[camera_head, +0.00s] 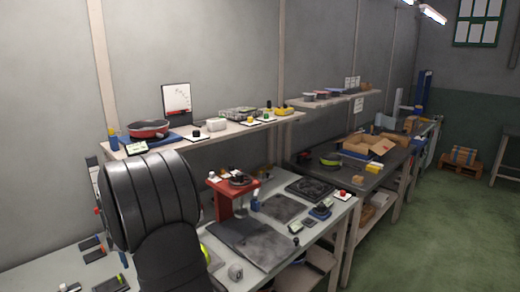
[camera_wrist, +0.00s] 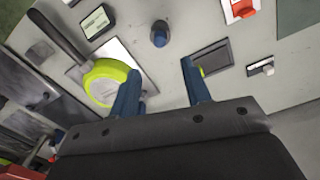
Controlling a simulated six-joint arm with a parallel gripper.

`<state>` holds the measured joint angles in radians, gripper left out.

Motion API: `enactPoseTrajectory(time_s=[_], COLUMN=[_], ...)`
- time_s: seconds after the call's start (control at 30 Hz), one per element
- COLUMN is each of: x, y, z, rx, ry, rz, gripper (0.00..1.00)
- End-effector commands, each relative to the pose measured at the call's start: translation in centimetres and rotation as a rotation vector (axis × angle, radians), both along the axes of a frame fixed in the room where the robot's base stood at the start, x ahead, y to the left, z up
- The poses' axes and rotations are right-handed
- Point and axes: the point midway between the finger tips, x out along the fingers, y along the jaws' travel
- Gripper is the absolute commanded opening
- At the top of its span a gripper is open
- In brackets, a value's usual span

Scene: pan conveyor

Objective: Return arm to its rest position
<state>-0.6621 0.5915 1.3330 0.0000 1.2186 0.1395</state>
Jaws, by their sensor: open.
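My gripper (camera_wrist: 160,82) shows in the wrist view with its two blue fingers spread apart and nothing between them. It is over a grey work table (camera_wrist: 180,22). A yellow-green pan (camera_wrist: 103,84) with a dark handle lies to the left of the fingers, partly behind the left one. In the head view my dark arm fills the lower left foreground, and my gripper is not visible there. A sliver of something yellow-green (camera_head: 206,255) shows at the arm's right edge.
A red stand (camera_head: 226,198) rises from the table right of my arm. A shelf (camera_head: 220,133) along the wall holds a red pan (camera_head: 148,129) and other items. A cardboard box (camera_head: 368,147) sits on the farther bench. Green floor (camera_head: 445,220) at right is mostly clear.

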Motion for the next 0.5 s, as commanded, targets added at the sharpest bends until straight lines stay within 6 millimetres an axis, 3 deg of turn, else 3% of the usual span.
enactPoseTrajectory(time_s=[0.33, 0.5], x=[0.0, -0.1], y=[0.0, -0.1], z=[7.1, 3.2], rx=[0.003, -0.003], ry=[-0.003, 0.004], rz=[0.000, 0.000], gripper=[0.44, 0.44])
